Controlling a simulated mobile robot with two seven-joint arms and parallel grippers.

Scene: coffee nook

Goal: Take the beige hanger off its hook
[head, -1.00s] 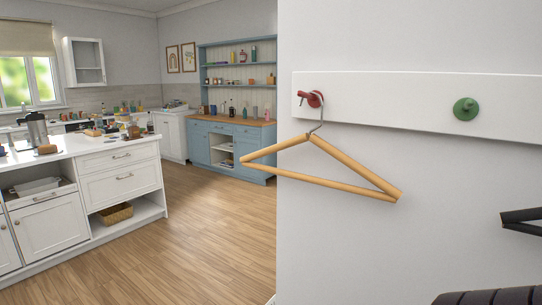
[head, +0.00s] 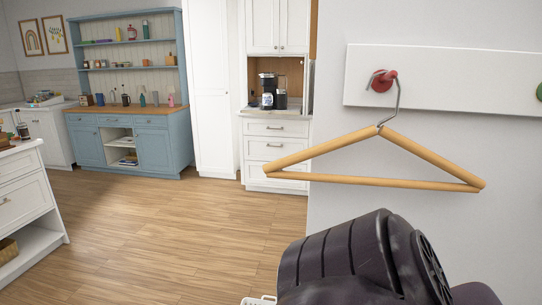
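The beige hanger (head: 432,157) hangs in the right half of the head view, its triangular frame tilted slightly. Its metal hook (head: 398,98) loops over the red hook (head: 382,81) on a white board on the wall. The lower left corner of the hanger reaches past the wall's edge in the picture. A dark, ribbed part of my arm (head: 340,255) is below the hanger, apart from it in the picture. No gripper fingers show, so neither gripper can be seen.
The white board (head: 450,78) has a green hook (head: 539,92) at the right edge. A blue cupboard (head: 125,122), white cabinets (head: 272,150) with a coffee maker (head: 268,90), and a white counter (head: 25,205) stand behind. Wooden floor (head: 180,235) is clear at left. A white object (head: 258,300) shows at the bottom.

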